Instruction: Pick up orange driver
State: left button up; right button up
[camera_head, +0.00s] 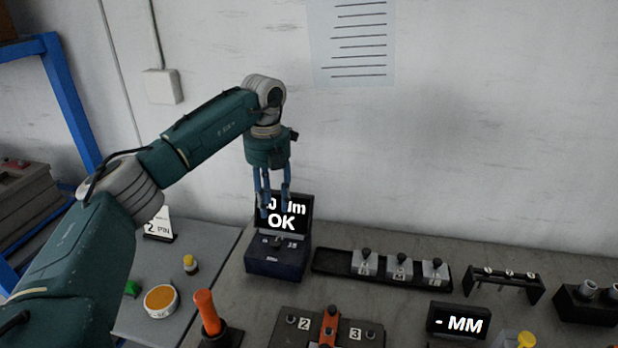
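The orange driver (207,312) stands nearly upright, leaning slightly, in a dark block (222,338) at the front edge of the bench; its lower part is hidden in the block. My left gripper (274,210) points down in front of the dark display box, well behind the driver and to its right. My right gripper is not in view.
The display box (276,262) reads "OK". A black rack with numbered parts (330,262) stands to its right. A plate with an orange clamp (290,335) is right of the driver. A round orange-topped tin (161,300) and a yellow-capped bottle (190,266) are left.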

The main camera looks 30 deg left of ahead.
aim_at(203, 297)
jog(key=k, duration=2)
